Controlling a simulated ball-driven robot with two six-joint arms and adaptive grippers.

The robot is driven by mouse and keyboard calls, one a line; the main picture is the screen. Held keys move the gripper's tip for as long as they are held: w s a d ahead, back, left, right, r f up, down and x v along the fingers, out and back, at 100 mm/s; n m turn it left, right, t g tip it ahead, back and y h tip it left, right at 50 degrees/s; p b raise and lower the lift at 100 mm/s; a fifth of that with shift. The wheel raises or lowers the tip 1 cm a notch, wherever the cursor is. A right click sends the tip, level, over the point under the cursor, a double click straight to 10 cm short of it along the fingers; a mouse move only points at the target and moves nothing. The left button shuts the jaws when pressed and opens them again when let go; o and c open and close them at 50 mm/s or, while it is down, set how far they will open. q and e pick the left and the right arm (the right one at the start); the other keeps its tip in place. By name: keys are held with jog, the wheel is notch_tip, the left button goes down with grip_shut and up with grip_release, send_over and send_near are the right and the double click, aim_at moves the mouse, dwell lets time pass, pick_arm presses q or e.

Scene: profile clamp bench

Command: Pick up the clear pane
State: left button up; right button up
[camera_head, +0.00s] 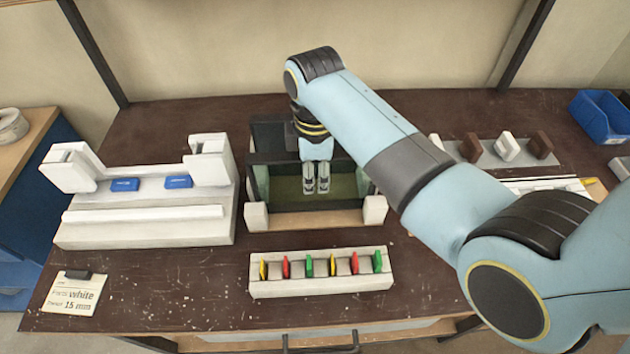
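My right gripper (316,184) points down into an open dark-walled box (257,180) with a green floor, near the middle of the bench. Its two fingertips are close together, with only a narrow gap between them. I cannot tell whether anything thin is held in that gap. I cannot make out the clear pane for certain; it may be see-through against the box or hidden by my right arm. My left gripper is not in view.
A white clamp fixture (150,230) with two blue pieces stands left. A white rack (320,286) of coloured tabs is in front of the box. A paper note (74,294) lies front left. A blue bin (600,117) stands back right.

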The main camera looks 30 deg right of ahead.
grip_shut()
jog(key=shift+w+r, duration=0.1)
jog(key=shift+r, duration=0.05)
